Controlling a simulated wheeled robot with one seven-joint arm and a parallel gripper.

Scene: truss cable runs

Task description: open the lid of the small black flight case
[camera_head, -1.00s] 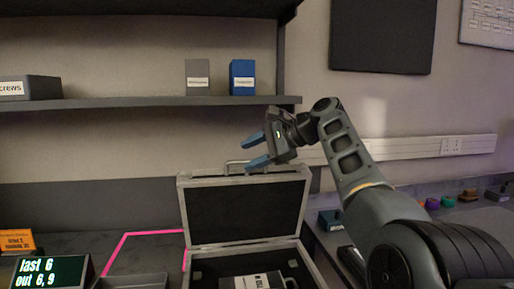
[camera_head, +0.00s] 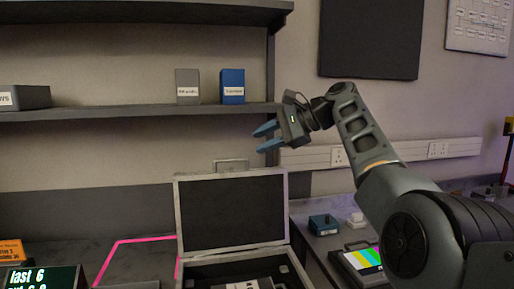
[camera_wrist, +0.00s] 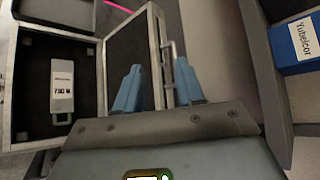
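The small black flight case (camera_head: 288,262) stands on the bench with metal edges. Its lid (camera_head: 232,212) stands upright, open, with a metal handle (camera_head: 230,163) on its top edge. In the wrist view the lid (camera_wrist: 128,50) and handle (camera_wrist: 170,62) lie beyond my fingers. A pale labelled block (camera_wrist: 63,85) lies inside the case; it is partly cut off in the head view. My gripper (camera_head: 262,137) is open, above and to the right of the lid, apart from the handle. Its blue fingers also show in the wrist view (camera_wrist: 160,88), with nothing seen held between them.
A shelf (camera_head: 120,111) behind carries a grey box (camera_head: 187,86) and a blue box (camera_head: 232,86). A colour-striped case (camera_head: 362,260) and a blue device (camera_head: 322,225) lie to the right. A pink outline (camera_head: 130,241) marks the bench at left.

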